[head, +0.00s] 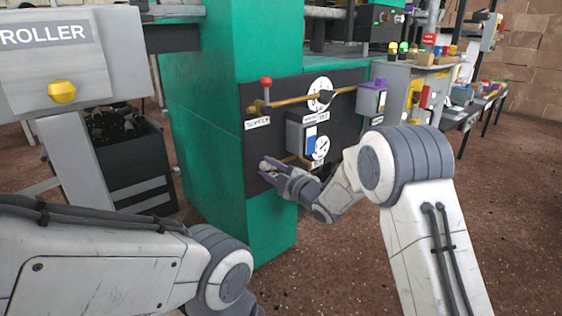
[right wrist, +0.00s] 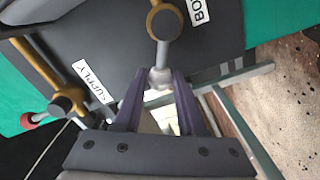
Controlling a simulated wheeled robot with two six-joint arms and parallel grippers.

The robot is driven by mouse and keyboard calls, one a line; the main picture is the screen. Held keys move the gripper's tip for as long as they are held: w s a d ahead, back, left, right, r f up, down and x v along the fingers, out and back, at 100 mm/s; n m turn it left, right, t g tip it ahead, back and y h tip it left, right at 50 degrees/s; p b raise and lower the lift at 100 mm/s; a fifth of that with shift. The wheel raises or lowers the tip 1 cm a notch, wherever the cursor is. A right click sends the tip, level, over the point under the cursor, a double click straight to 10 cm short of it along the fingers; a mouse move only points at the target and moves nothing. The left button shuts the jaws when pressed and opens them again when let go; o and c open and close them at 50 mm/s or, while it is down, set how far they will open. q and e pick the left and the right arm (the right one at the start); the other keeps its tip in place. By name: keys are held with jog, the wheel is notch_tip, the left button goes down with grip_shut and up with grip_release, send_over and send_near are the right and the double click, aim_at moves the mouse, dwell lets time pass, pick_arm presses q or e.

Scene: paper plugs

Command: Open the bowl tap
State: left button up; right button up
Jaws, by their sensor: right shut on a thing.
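A dark panel (head: 262,97) on a green column carries brass pipes, gauges and labels. My right gripper (head: 268,168) is at the panel's lower left. In the right wrist view, the bowl tap's grey lever (right wrist: 163,55) runs from a brass fitting (right wrist: 165,20) to a pale knob (right wrist: 160,78), beside a label starting "BO" (right wrist: 198,12). My right gripper (right wrist: 161,88) is shut on this knob, its purple fingers on either side. In the head view the gripper hides most of this tap. My left arm enters at lower left; its gripper is out of the picture.
The supply tap's red knob (head: 266,82) stands above the SUPPLY label (head: 258,123); it also shows in the right wrist view (right wrist: 35,119). A grey box with a blue front (head: 311,145) juts from the panel. Shelves with coloured items stand to the right.

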jog(key=shift+f, duration=0.1)
jog(key=n+b, duration=0.1)
jog(key=b, duration=0.1)
jog(key=f+n+b, duration=0.1)
jog(key=n+b, duration=0.1)
jog(key=shift+s+a+f+b, duration=0.15)
jog(key=shift+f+b, duration=0.05)
jog(key=shift+b, duration=0.1)
